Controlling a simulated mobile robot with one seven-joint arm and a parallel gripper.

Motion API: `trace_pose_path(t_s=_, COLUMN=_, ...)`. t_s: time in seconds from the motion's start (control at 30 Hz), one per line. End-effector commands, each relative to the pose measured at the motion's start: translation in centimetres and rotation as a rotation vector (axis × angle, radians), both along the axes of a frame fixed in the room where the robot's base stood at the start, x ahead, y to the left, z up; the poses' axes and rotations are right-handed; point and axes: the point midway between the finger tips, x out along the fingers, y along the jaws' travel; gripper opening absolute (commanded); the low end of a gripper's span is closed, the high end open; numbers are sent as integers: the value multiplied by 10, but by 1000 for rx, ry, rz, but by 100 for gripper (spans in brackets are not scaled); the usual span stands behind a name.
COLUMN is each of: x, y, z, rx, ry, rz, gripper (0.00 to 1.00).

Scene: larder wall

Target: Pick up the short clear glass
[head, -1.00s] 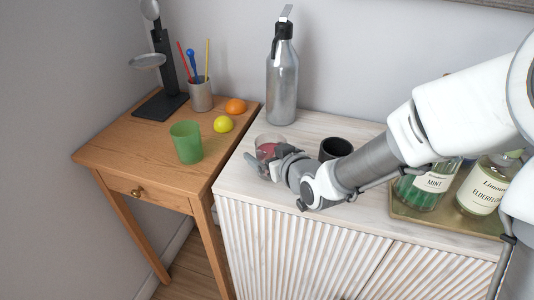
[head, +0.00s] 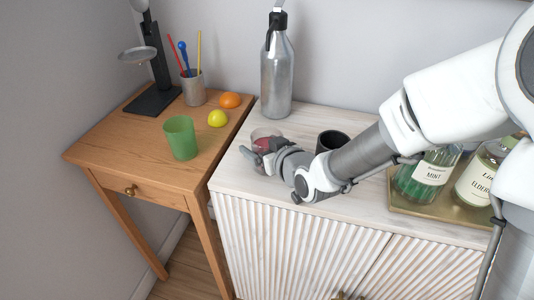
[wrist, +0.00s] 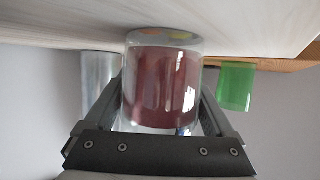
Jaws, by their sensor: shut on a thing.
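The short clear glass (wrist: 163,80) fills the middle of the wrist view, with a dark red fill or back showing through it. It sits between the two fingers of my gripper (wrist: 170,118), which is shut on it. In the head view the glass (head: 264,134) is at the left end of the white ribbed cabinet, partly hidden by my gripper (head: 261,152). Whether its base touches the cabinet top is hard to tell.
A steel bottle (head: 277,75) stands behind the glass and a dark cup (head: 331,141) to its right. A tray (head: 425,210) of jars is at right.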

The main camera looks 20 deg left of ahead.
Motion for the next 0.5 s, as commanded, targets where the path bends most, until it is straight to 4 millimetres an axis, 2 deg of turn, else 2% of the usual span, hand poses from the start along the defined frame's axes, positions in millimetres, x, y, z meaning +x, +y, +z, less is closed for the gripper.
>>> trace_pose_path(t_s=0.03, x=0, y=0, z=0, rx=-1, ry=-1, rz=0, gripper=6)
trace_pose_path(t_s=0.07, x=0, y=0, z=0, rx=-1, ry=-1, rz=0, gripper=1)
trace_pose_path(t_s=0.1, x=0, y=1, z=1, rx=2, ry=-3, rz=0, gripper=0)
trace_pose_path(t_s=0.5, x=0, y=1, z=5, rx=2, ry=-4, rz=1, gripper=0)
